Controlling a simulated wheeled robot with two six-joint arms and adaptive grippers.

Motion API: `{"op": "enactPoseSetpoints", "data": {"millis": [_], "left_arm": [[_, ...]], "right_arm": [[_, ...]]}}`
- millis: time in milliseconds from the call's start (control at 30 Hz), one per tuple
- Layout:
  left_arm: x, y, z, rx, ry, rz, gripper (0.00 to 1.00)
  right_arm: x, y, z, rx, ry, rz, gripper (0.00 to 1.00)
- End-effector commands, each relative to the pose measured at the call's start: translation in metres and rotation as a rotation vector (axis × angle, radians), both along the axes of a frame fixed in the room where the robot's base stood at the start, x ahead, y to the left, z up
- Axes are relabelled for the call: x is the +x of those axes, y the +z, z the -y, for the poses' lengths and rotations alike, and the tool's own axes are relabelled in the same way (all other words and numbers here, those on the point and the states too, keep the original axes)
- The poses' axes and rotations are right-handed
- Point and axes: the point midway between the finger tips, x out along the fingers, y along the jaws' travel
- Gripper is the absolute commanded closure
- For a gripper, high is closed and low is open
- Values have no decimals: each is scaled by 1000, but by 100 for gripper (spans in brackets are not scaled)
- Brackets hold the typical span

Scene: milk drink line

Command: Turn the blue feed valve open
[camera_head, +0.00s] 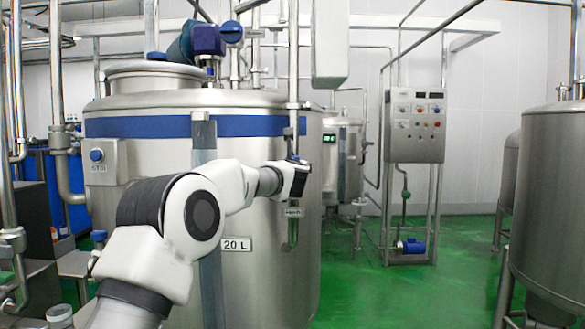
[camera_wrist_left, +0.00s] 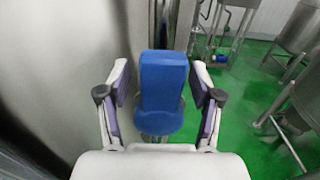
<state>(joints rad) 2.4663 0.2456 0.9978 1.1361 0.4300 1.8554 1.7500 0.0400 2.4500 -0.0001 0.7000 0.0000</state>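The blue feed valve handle (camera_wrist_left: 163,82) stands upright in the middle of the left wrist view, on a metal pipe by the steel tank wall. My left gripper (camera_wrist_left: 161,95) is open, with one finger on each side of the handle. A gap shows between each finger and the handle, so contact is not visible. In the head view my left arm reaches from the left across the tank front, and the left gripper (camera_head: 296,178) is at the vertical pipe (camera_head: 293,80). There the gripper and wrist mostly hide the valve. My right gripper is not in view.
The large steel tank (camera_head: 262,265) with a blue band and a "20 L" label fills the centre. A control panel (camera_head: 415,125) stands behind to the right, with a blue pump (camera_head: 411,247) below it. Another tank (camera_head: 550,200) is at far right. Green floor (camera_head: 440,295) between them is clear.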

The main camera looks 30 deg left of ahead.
Motion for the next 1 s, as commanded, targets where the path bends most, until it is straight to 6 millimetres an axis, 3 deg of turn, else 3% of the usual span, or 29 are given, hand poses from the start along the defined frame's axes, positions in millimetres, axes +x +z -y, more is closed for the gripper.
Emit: {"op": "enactPoseSetpoints", "data": {"millis": [267, 700, 1000], "left_arm": [[-10, 3, 6, 2, 0, 1, 35], [-92, 1, 57, 2, -1, -1, 35], [-102, 0, 62, 0, 0, 0, 35]], "right_arm": [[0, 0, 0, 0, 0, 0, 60], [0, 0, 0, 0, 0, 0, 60], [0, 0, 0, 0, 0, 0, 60]]}}
